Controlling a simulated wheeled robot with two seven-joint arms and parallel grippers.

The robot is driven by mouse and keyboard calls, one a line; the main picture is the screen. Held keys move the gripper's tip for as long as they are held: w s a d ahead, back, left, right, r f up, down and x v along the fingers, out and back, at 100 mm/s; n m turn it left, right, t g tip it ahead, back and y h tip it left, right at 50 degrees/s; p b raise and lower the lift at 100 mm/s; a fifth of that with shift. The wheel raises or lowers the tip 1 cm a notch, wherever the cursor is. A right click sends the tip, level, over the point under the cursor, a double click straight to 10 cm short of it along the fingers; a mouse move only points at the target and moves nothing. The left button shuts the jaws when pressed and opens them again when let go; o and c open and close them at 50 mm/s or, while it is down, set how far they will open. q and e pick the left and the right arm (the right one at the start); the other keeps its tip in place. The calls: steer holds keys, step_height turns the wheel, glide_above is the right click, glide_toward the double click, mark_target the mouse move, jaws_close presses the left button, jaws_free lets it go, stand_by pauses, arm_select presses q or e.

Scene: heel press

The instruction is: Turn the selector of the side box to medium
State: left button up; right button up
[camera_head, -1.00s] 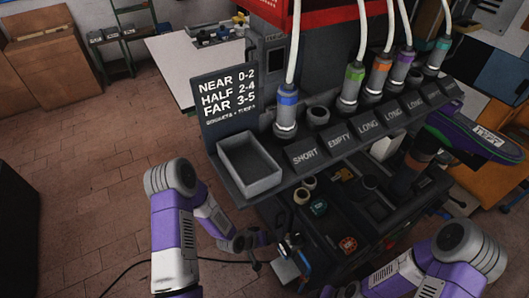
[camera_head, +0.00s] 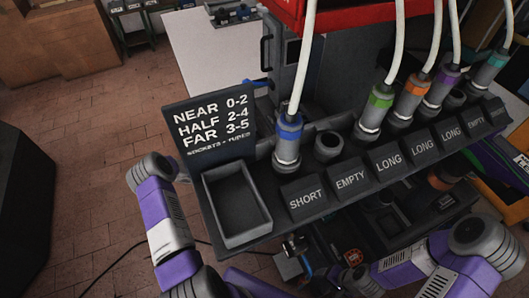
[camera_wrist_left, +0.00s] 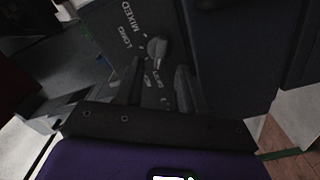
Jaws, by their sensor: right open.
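The selector (camera_wrist_left: 157,47) is a small round grey knob on the dark panel of the side box (camera_wrist_left: 225,55) in the left wrist view. MIXED and LONG read beside it; the other labels are too small or partly covered. I cannot tell its setting. My left gripper (camera_wrist_left: 158,84) has its two dark fingers apart, one on each side below the knob, with nothing between them. Whether they touch the panel is unclear. In the head view my right gripper (camera_head: 340,277) is low in the picture, partly lost against dark machinery, and its jaws are open.
A grey tray (camera_head: 208,190) and a sign (camera_head: 212,120) reading NEAR, HALF, FAR stand at the left of a rack (camera_head: 345,185) labelled SHORT, EMPTY, LONG. Several coloured cylinders with white hoses stand in it. A white table (camera_head: 205,60) is behind.

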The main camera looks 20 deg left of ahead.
arm_select(q)
steer(key=x, duration=0.5)
steer(key=shift+w, duration=0.1)
steer(key=shift+d, duration=0.1)
jaws_close()
